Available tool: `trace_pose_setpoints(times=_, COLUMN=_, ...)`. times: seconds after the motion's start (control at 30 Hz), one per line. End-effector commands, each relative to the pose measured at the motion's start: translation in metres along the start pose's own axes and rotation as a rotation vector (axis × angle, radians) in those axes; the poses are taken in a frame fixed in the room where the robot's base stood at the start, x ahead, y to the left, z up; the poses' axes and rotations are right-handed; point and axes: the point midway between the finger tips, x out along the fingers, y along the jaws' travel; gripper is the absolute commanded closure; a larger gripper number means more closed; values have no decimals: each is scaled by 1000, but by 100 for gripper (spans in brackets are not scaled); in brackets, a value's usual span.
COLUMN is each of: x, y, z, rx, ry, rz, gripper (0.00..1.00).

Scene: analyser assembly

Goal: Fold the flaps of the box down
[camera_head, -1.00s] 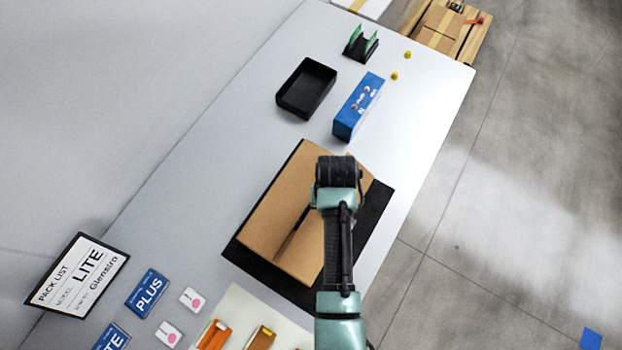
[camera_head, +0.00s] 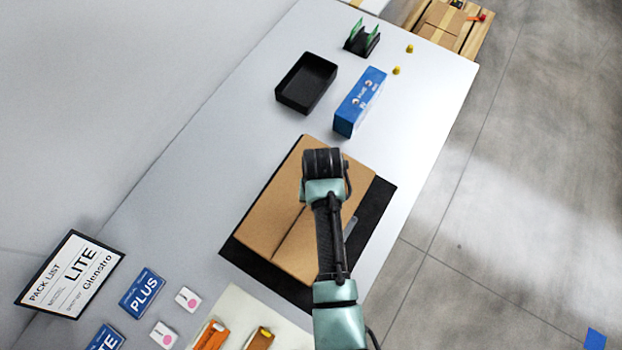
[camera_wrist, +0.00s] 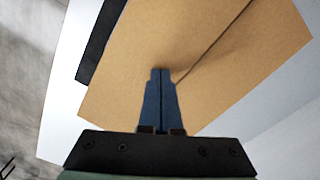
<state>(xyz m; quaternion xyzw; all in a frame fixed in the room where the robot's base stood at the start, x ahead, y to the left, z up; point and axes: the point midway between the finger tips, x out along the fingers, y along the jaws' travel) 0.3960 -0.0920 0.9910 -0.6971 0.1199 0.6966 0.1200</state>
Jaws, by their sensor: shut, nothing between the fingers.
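The cardboard box (camera_head: 263,225) sits on a black mat (camera_head: 375,212) on the table. Its top flaps lie nearly flat, with a narrow dark seam between them. My arm hides part of the top in the head view. In the wrist view the box top (camera_wrist: 215,70) fills the middle, with the seam running to the upper right from my fingertips. My gripper (camera_wrist: 161,75) is shut and empty, its tips at or just above the cardboard beside the seam. I cannot tell whether they touch it.
A blue box (camera_head: 360,103) and an empty black tray (camera_head: 306,83) stand beyond the cardboard box. A black holder with green boards (camera_head: 362,40) is farther back. A pack list sign (camera_head: 70,273) and blue PLUS card (camera_head: 142,293) lie at lower left.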

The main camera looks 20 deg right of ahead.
Motion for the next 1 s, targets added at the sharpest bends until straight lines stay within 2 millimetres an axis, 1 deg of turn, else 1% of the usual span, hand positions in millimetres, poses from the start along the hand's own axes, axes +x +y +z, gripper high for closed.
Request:
trace_pose_setpoints(times=0.57, x=7, y=0, z=0, rx=0, ry=0, rz=0, gripper=100)
trace_pose_setpoints(times=0.87, x=6, y=0, z=0, rx=0, ry=0, rz=0, gripper=100)
trace_pose_setpoints(times=1.0, x=-2, y=0, z=0, rx=0, ry=0, rz=0, gripper=100)
